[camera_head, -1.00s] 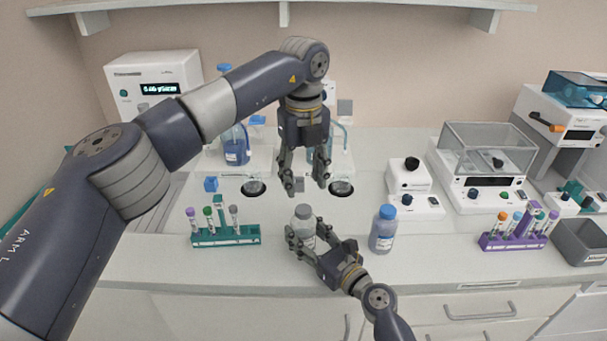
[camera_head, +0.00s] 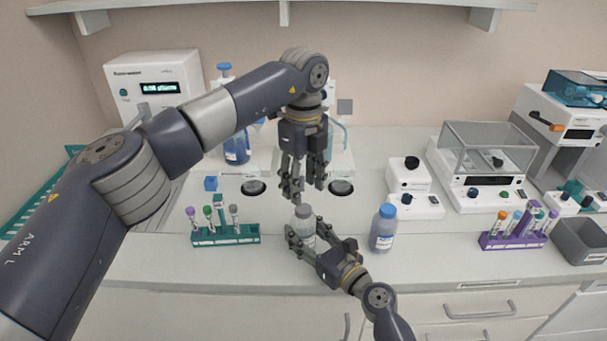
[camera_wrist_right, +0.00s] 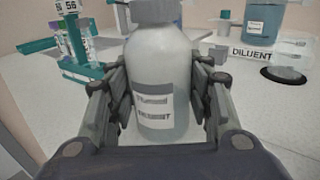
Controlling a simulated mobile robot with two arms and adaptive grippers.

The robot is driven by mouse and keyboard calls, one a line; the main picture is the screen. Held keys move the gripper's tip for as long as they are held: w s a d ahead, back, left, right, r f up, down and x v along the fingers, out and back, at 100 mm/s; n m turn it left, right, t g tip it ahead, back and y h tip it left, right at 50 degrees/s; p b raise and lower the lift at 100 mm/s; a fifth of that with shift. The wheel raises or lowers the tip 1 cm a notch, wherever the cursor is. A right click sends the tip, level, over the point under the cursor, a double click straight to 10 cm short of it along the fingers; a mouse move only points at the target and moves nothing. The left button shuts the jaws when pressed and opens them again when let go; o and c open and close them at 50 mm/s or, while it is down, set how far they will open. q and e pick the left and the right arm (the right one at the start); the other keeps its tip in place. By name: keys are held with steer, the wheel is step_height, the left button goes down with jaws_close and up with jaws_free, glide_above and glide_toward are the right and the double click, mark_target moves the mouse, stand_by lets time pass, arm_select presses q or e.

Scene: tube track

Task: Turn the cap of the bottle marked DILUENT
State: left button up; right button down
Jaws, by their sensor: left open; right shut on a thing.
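A small pale bottle with a grey cap (camera_head: 303,211) stands upright on the bench's front part. Its body (camera_wrist_right: 160,70) fills the right wrist view, with a white label whose lower line is blurred and seems to read DILUENT. My right gripper (camera_head: 307,238) is shut around the bottle's body from the front right. My left gripper (camera_head: 303,192) points down, open, with its fingertips just above the cap; whether they touch it I cannot tell. A blue-capped bottle (camera_head: 383,228) stands to the right, its label unreadable.
A green tube rack (camera_head: 226,235) stands left of the held bottle, a purple rack (camera_head: 513,243) far right. A DILUENT sign (camera_wrist_right: 252,53) lies before a blue-filled container in the right wrist view. Bench is clear between the blue-capped bottle and purple rack.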

mark_target(303, 208)
arm_select(q)
step_height(303, 208, down, 6)
steer(key=shift+r, duration=0.1)
stand_by(0.4)
jaws_close()
